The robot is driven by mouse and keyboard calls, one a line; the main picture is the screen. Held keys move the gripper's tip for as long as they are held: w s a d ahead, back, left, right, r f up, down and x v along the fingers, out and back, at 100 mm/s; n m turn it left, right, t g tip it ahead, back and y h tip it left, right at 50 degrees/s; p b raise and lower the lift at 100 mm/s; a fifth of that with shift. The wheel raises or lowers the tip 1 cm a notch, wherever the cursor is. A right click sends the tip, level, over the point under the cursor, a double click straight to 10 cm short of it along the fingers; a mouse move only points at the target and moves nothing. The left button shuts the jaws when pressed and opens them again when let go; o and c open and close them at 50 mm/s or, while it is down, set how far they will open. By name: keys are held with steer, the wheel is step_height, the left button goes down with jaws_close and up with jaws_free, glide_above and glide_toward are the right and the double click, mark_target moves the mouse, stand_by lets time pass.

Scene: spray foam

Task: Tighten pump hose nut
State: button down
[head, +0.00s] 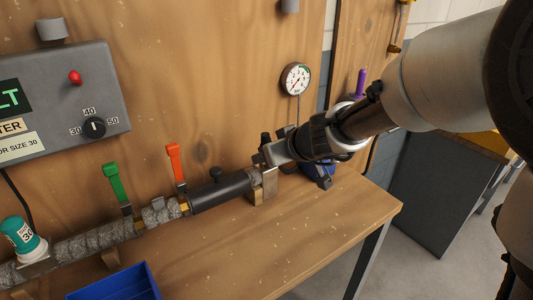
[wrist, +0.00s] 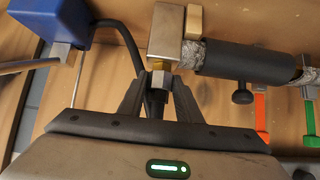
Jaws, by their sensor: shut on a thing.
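My gripper (wrist: 158,88) is shut on the nut, with one finger on each side. The black hose (wrist: 128,42) curves from the blue pump (wrist: 53,20) toward the gripper, and its end is partly hidden by the fingers. In the head view my gripper (head: 268,158) is at the metal block (head: 266,185) at the pipe's right end. The nut is hidden there, and the blue pump (head: 323,168) is partly behind my wrist.
A pipe (head: 90,240) runs left from the block, with a black sleeve (head: 220,190), an orange lever (head: 175,163) and a green lever (head: 115,183). A pressure gauge (head: 296,79) is on the wooden wall. A blue bin (head: 115,283) is at the front. The bench's right front is clear.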

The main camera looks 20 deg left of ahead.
steer(key=shift+f+m+h+b, duration=0.1)
steer(key=shift+m+h+b, duration=0.2)
steer(key=shift+m+b, duration=0.1)
steer(key=shift+s+a+m+t+h+b, duration=0.1)
steer(key=shift+a+m+t+h+b, duration=0.05)
steer(key=shift+m+t+h+b, duration=0.4)
steer(key=c, duration=1.2)
jaws_free()
steer(key=shift+m, duration=0.25)
steer(key=shift+p, duration=0.3)
